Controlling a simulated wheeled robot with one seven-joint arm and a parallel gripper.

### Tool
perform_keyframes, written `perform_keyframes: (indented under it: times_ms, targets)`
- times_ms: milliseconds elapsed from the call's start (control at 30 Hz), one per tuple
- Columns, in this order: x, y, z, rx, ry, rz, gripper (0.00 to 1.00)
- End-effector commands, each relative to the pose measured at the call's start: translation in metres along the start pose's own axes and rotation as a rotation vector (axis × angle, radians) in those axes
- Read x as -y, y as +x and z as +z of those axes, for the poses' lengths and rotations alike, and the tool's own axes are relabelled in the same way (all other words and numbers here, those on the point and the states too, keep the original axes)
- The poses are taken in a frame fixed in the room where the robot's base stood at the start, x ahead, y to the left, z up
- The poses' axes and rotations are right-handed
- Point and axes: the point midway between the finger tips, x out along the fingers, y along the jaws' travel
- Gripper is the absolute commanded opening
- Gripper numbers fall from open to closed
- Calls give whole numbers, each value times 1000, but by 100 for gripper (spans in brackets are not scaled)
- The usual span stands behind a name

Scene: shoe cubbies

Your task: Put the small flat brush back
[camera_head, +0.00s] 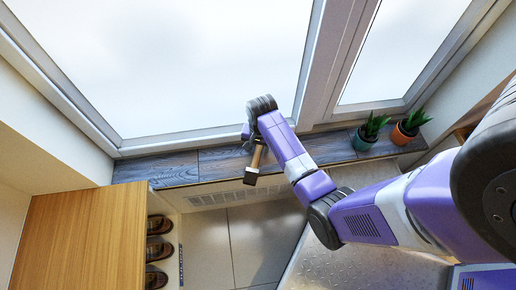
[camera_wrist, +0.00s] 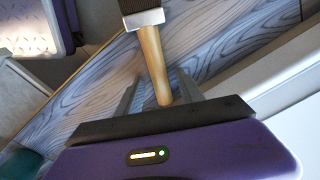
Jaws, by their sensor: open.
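The small flat brush has a light wooden handle and a dark head with a metal band. In the wrist view the brush (camera_wrist: 152,55) lies with its handle between the two grey fingers of my gripper (camera_wrist: 157,82), its head beyond them. The fingers are open, with gaps beside the handle. In the head view the brush (camera_head: 257,157) shows at the front edge of the dark wood windowsill (camera_head: 175,170), head toward the room. My gripper (camera_head: 249,136) is at the handle end, mostly hidden by my wrist. I cannot tell whether the brush rests on the sill.
Two potted plants, one teal (camera_head: 365,138) and one orange (camera_head: 404,131), stand on the sill to the right. The window rises behind. A wooden cabinet (camera_head: 80,235) stands at lower left, with shoes (camera_head: 158,250) beside it. The left sill is clear.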

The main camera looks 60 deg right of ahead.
Motion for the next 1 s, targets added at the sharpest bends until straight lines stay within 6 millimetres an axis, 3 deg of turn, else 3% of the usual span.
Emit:
perform_keyframes:
  times_ms: [233, 700, 867, 1000]
  targets:
    - [1, -16, -1, -2, 0, -2, 45]
    - [1, -105, -1, -2, -1, -2, 45]
    - [1, -118, 0, -1, -1, -1, 45]
    - [-4, -114, 6, -24, -31, -10, 45]
